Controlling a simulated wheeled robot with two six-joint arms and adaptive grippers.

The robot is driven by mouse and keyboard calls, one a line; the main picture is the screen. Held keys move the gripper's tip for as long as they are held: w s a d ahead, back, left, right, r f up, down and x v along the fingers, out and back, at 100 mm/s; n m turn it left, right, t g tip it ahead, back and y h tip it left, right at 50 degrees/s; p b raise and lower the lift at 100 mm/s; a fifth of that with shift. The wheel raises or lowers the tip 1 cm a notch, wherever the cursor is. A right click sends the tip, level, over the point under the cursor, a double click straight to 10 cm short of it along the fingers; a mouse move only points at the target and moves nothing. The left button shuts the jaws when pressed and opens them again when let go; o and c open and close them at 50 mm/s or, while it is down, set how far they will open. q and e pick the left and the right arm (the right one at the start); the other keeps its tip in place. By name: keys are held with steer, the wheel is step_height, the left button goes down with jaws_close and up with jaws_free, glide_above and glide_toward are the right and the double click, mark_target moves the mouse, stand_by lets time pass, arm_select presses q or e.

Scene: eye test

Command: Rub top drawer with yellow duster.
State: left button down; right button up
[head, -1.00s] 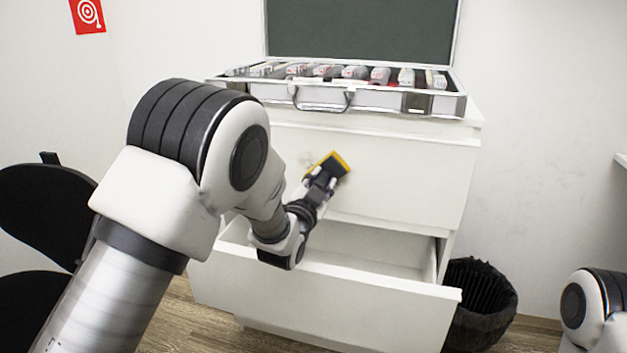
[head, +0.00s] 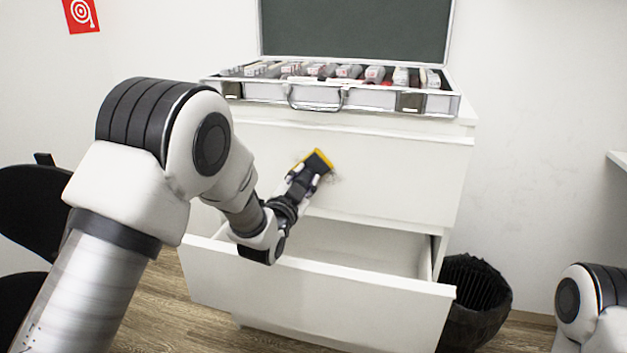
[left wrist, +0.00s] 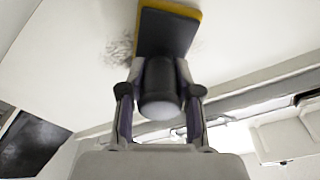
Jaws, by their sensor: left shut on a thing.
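The yellow duster (head: 319,159) has a dark body and a yellow edge. It lies against the white front of the top drawer (head: 405,182), left of the middle. My left gripper (head: 303,180) is shut on the duster's black handle, which also shows in the left wrist view (left wrist: 160,88). In that view the duster (left wrist: 166,32) seems flat on the drawer front. A grey scribbled smudge (left wrist: 121,50) shows beside it, with fainter marks on its other side. The duster hides the drawer surface behind it. My right gripper is out of view.
The lower drawer (head: 310,300) is pulled out and empty where visible, below my left forearm. An open case (head: 375,100) with several items stands on the cabinet. A black bin (head: 478,305) stands at right. A black chair (head: 30,215) is at left.

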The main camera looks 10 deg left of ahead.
arm_select(q)
steer(key=shift+a, duration=0.55)
steer(key=shift+r, duration=0.2)
steer(key=shift+s+d+p, duration=0.1)
steer(key=shift+d+p, duration=0.45)
steer(key=shift+d, duration=2.45)
steer(key=shift+a, duration=3.15)
steer(key=shift+s+d+f, duration=0.1)
steer(key=shift+s, duration=2.9)
